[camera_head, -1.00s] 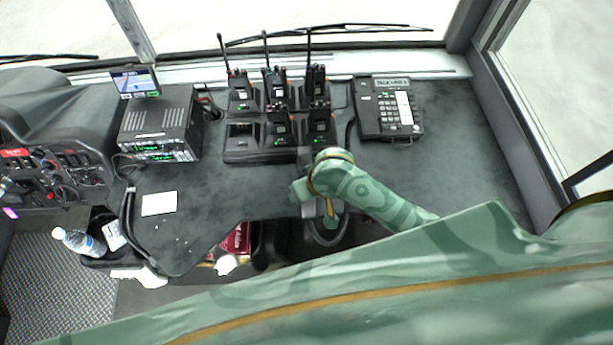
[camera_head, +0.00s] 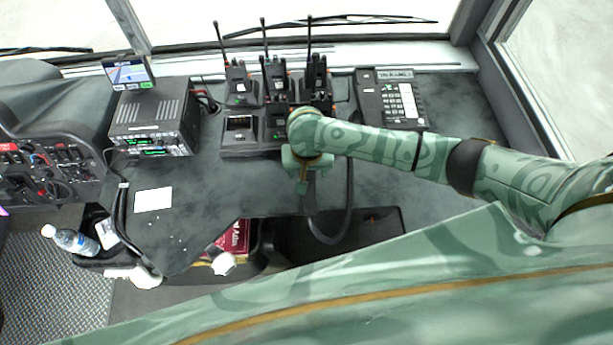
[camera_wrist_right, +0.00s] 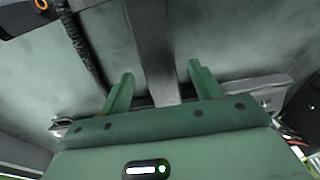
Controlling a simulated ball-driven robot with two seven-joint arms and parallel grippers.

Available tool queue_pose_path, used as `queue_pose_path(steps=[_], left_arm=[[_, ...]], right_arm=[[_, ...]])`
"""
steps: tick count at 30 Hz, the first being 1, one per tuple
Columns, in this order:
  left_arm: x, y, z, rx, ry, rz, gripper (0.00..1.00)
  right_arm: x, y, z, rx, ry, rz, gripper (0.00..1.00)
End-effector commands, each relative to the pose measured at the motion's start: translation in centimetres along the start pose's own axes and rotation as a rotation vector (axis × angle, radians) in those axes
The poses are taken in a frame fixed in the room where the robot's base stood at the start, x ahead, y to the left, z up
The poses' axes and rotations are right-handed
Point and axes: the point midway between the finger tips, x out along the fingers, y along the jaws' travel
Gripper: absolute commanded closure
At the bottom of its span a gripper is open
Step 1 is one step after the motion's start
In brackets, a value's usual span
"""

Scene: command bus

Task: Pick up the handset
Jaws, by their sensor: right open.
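The desk phone (camera_head: 402,100) sits on the right part of the dark dashboard, with its black handset (camera_head: 369,98) lying along its left side. My right arm reaches in from the right, below the phone. My right gripper (camera_head: 303,178) is left of and nearer than the phone, apart from the handset. In the right wrist view its two green fingers (camera_wrist_right: 157,72) are spread open, with a grey upright bar (camera_wrist_right: 152,45) showing between or beyond them. I cannot tell whether they touch it. The handset is not recognisable in the wrist view. My left gripper is out of view.
Several two-way radios stand in a charger (camera_head: 238,140) left of the phone, partly behind my arm. A dark curved cable (camera_head: 347,205) hangs near my gripper. A radio unit (camera_head: 155,122) and a white card (camera_head: 153,199) lie further left. Dashboard right of my gripper is mostly clear.

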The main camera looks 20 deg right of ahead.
Motion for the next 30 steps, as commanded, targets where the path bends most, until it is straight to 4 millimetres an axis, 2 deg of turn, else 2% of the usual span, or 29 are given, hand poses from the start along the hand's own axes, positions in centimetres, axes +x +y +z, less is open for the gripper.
queue_pose_path(steps=[5, 12, 19, 20, 25, 26, 30], left_arm=[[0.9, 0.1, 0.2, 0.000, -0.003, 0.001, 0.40], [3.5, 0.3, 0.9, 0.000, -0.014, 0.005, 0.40], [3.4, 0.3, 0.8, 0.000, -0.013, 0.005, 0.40], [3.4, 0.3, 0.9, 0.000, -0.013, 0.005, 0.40], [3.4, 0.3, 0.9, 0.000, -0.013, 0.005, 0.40], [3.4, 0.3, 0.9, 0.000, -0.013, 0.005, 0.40], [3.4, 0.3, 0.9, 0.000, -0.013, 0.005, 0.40]], right_arm=[[1.4, 0.0, -0.2, 0.001, 0.000, 0.000, 0.36], [5.3, 0.1, -0.5, 0.000, -0.001, 0.001, 0.36], [5.4, 0.1, -0.6, -0.001, 0.002, -0.001, 0.36], [5.3, 0.1, -0.6, -0.001, 0.002, -0.001, 0.39], [5.3, 0.1, -0.6, -0.001, 0.001, -0.001, 0.86], [5.3, 0.1, -0.6, -0.001, 0.001, -0.001, 0.89], [5.3, 0.1, -0.6, -0.001, 0.002, -0.001, 0.89]])
